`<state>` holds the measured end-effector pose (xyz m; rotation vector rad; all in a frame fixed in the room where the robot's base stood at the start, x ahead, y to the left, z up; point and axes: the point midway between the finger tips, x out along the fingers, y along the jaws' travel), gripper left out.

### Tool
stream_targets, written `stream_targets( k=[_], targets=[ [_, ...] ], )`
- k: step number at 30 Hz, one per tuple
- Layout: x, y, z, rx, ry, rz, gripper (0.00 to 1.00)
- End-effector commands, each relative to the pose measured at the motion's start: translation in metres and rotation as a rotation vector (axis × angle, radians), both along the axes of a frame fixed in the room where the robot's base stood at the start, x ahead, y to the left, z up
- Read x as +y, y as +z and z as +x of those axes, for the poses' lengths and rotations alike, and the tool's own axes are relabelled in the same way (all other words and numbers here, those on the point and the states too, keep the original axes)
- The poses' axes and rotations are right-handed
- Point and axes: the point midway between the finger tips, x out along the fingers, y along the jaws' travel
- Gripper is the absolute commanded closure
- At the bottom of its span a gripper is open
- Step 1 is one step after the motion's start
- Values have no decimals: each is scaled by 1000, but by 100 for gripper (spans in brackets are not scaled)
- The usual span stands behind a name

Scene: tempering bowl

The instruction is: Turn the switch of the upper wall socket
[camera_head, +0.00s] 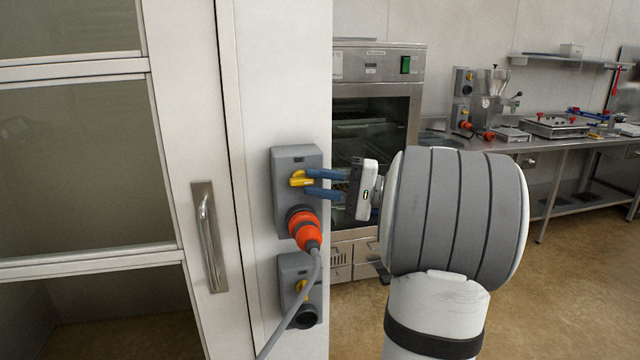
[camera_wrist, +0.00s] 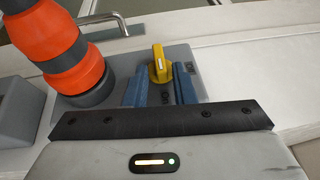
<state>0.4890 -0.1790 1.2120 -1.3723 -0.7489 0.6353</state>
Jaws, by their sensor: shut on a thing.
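The upper wall socket (camera_head: 284,212) is a grey box on the white column, with a yellow switch (camera_head: 299,179) in its upper half. An orange plug (camera_head: 304,226) with a grey cable sits in it below the switch. My gripper (camera_head: 309,183) reaches in from the right, its two blue fingers at the yellow switch. In the wrist view the yellow switch (camera_wrist: 159,66) stands between the fingertips (camera_wrist: 160,78), and the fingers are shut on it. The orange plug (camera_wrist: 68,48) shows at the left of the fingers there.
A lower grey socket (camera_head: 290,275) with its own yellow switch and an empty dark outlet is below. A door with a metal handle (camera_head: 210,237) is to the left. An oven (camera_head: 375,105) and a steel workbench (camera_head: 560,145) stand behind. The plug's cable hangs past the lower socket.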

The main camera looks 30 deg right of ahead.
Motion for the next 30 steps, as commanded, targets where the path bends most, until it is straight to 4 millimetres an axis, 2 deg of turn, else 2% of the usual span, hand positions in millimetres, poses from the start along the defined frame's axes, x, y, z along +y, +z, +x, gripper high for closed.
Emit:
stream_targets(
  k=[1, 4, 13, 24, 30],
  targets=[
    [2, 0, 0, -1, 5, 0, 76],
    [2, 1, 0, -1, 4, -1, 68],
    [-3, 0, -2, -1, 0, -1, 67],
    [-48, -6, -37, -1, -1, 1, 67],
    [-60, -7, -47, 0, 2, 0, 67]
  ],
)
